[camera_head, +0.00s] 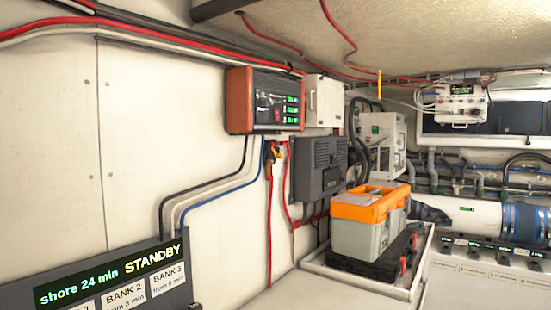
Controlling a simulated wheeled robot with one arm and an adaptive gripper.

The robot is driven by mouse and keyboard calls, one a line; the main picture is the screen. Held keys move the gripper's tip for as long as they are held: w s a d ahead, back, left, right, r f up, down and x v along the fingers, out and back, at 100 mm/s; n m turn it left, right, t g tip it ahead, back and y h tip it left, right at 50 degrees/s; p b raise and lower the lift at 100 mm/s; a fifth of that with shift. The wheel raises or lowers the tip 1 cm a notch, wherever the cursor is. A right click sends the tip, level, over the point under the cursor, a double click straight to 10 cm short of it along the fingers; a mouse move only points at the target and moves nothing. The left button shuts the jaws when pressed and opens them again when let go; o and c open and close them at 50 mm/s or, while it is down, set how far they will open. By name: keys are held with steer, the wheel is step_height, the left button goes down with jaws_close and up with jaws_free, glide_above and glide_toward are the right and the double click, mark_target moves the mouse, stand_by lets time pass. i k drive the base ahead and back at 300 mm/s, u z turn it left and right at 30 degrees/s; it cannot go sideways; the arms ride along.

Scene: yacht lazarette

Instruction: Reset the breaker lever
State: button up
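I cannot pick out the breaker lever for certain. A small red and yellow fitting (273,152) sits on the wall below an orange-sided display unit (266,101), with cables running down from it. A closed white box (323,101) with a small dark latch or handle is mounted to the right of that unit. A white panel (460,104) with a lit display and several small controls hangs at the far right. My gripper is not in view.
A grey toolbox with an orange lid (369,207) stands on a black case in a white-rimmed tray. A dark sign (110,281) reading "STANDBY" and "shore 24 min" fills the lower left. A dark grey wall unit (319,168) and a white cylinder (465,213) are further back.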

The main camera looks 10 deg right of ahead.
mark_target(279, 156)
steer(key=k, duration=1.1)
steer(key=z, duration=0.95)
steer(key=i, duration=1.05)
steer(key=u, duration=0.65)
steer(key=i, duration=0.75)
steer(key=u, duration=0.65)
